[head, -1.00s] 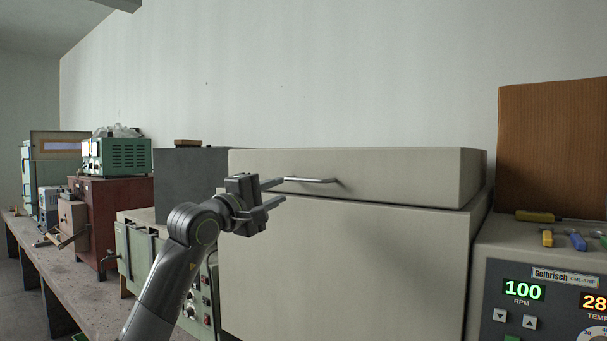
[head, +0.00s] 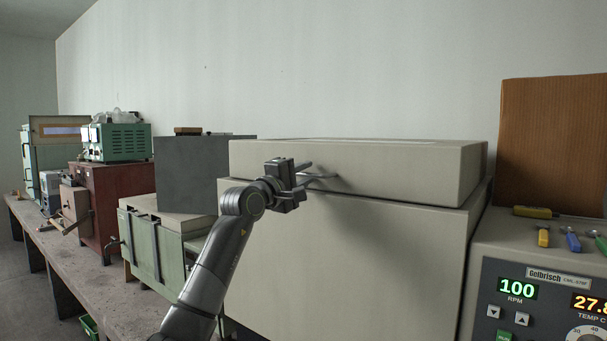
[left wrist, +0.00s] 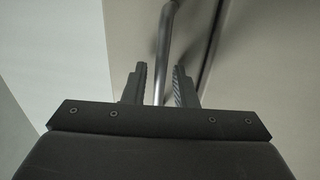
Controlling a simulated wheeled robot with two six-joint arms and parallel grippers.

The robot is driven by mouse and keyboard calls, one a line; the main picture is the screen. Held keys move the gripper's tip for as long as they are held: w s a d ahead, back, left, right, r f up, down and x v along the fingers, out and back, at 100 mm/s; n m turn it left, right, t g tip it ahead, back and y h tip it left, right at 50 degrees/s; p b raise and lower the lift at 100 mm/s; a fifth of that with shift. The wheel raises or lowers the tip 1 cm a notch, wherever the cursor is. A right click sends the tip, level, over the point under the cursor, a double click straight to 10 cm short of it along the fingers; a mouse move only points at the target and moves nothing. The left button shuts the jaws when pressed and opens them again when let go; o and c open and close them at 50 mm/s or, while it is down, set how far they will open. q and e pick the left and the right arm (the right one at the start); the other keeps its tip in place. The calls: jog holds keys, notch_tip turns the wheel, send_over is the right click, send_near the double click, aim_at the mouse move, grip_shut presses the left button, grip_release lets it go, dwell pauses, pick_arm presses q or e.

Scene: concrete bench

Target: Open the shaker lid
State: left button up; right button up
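The shaker is a large beige box (head: 350,260) in the head view, with a beige lid (head: 410,165) lying shut on top and a dark seam between them. A metal bar handle (head: 322,178) is on the lid's front. My left gripper (head: 306,179) is at the handle with its fingers apart, one above and one below the bar. In the left wrist view the handle bar (left wrist: 163,50) runs between the two open fingers, with a gap on either side. My right gripper is not in view.
To the right is the control panel (head: 545,305) showing 100 RPM, with several small tools on top and a brown board (head: 552,145) behind. To the left, a dark grey box (head: 188,175), a green unit (head: 150,245) and a red-brown cabinet (head: 105,205) stand on the bench.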

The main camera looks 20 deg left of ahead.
pick_arm(q)
grip_shut()
